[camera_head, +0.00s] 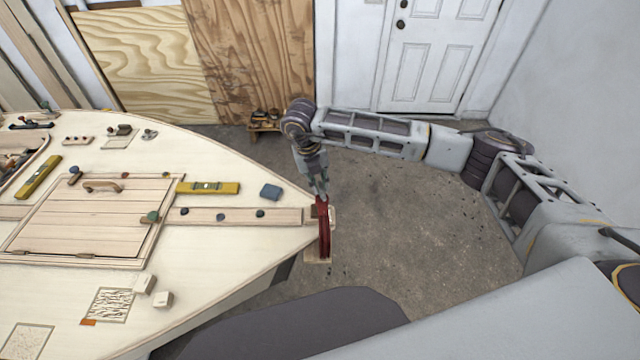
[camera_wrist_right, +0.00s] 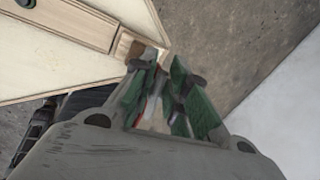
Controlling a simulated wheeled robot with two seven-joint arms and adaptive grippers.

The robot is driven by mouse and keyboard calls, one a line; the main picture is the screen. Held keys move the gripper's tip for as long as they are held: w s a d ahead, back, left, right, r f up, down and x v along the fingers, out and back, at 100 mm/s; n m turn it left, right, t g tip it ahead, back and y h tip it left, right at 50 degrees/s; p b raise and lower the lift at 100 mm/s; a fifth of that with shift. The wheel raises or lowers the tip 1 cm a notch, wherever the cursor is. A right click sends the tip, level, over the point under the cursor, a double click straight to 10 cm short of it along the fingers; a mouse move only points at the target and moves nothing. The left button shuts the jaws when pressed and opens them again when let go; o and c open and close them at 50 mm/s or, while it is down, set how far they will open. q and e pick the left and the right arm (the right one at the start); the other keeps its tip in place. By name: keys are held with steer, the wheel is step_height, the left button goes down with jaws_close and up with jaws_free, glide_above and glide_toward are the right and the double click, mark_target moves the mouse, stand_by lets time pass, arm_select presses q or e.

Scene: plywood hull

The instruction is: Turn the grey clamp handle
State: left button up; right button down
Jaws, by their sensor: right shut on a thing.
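A dark red clamp (camera_head: 324,232) sits at the pointed end of the plywood hull (camera_head: 250,262), near the middle of the head view. My right gripper (camera_head: 321,194) reaches down to the top of this clamp from above. In the right wrist view, the green-padded fingers of this gripper (camera_wrist_right: 166,112) are closed around the clamp's handle, with a little red and grey showing between them. The grey handle is mostly hidden by the fingers. My left gripper is not in view.
A small wooden stool (camera_head: 264,124) stands behind the hull. The concrete floor (camera_head: 400,215) right of the clamp is clear.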

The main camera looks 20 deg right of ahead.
steer(key=shift+n, duration=0.3)
steer(key=c, duration=1.4)
jaws_free()
steer(key=shift+a+r, duration=0.4)
steer(key=shift+r, duration=1.55)
steer(key=shift+a+r, duration=0.4)
steer(key=shift+r, duration=1.55)
steer(key=shift+a+r, duration=0.4)
steer(key=shift+r, duration=1.55)
steer(key=shift+o, duration=0.2)
